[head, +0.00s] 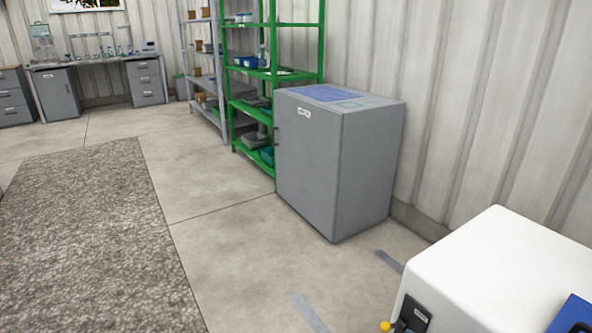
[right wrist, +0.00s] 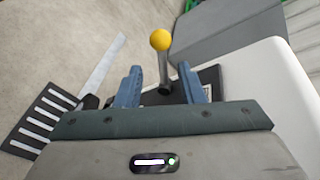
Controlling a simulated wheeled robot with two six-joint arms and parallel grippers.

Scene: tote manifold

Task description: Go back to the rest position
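My right gripper (right wrist: 162,88) shows in the right wrist view with its two blue fingers spread apart and nothing gripped. A lever with a yellow ball knob (right wrist: 160,40) stands just beyond the fingers, and its stem appears between them in the picture. I cannot tell the exact distance between fingers and lever. The lever's knob also shows at the bottom of the head view (head: 385,326), beside a black plate on the white rounded housing (head: 500,262). My left gripper is in neither view, and the head view shows neither arm.
A grey cabinet (head: 335,165) stands by the wall, beside a green shelf rack (head: 272,75) with bins. A desk (head: 95,80) is at the far left. A grey rug (head: 85,240) lies on the floor. The floor between rug and cabinet is clear.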

